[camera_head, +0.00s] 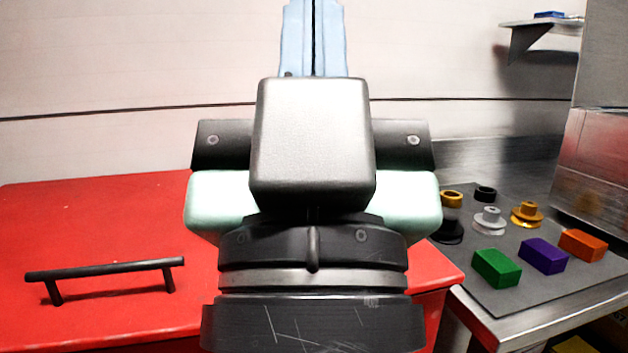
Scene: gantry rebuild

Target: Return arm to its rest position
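My gripper (313,12) points up and away at the top middle of the head view. Its two light blue fingers lie side by side with only a thin dark line between them, so it looks shut. The very tips run out of the top of the picture, and nothing shows between the fingers. My grey and black wrist and pale green gripper body fill the middle of the view and hide what is behind them.
A red surface (100,230) with a black handle (105,270) spans the left. On the right, a dark mat (480,290) on a metal bench holds green (497,268), purple (543,256) and orange (582,245) blocks, plus several small round parts. A wall shelf (540,25) is upper right.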

